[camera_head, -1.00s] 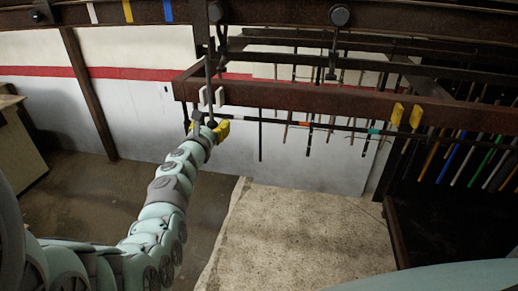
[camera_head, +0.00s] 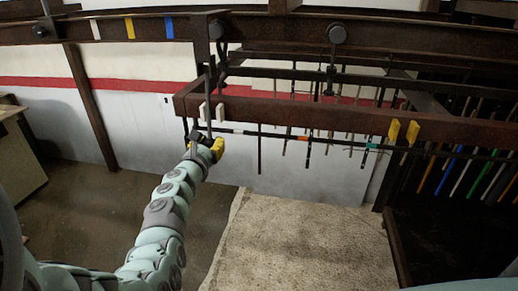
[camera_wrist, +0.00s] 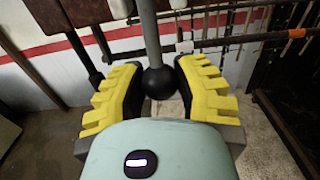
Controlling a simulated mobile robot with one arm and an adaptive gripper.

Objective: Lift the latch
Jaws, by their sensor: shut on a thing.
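The latch lever shows in the wrist view as a grey rod (camera_wrist: 149,35) ending in a black ball knob (camera_wrist: 159,83). My gripper (camera_wrist: 160,88) has its yellow ribbed fingers on either side of this knob and is shut on it. In the head view my gripper (camera_head: 206,149) is just below the left end of the rusty beam (camera_head: 300,112). Fingers and distance hide most of the lever there. Its upper connection cannot be made out.
White brackets (camera_head: 211,111) sit on the beam just above my gripper. Yellow brackets (camera_head: 403,131) are farther right. Several coloured rods (camera_head: 460,170) hang at the right. A pale slab (camera_head: 300,240) covers the floor in front, and the floor left of it is clear.

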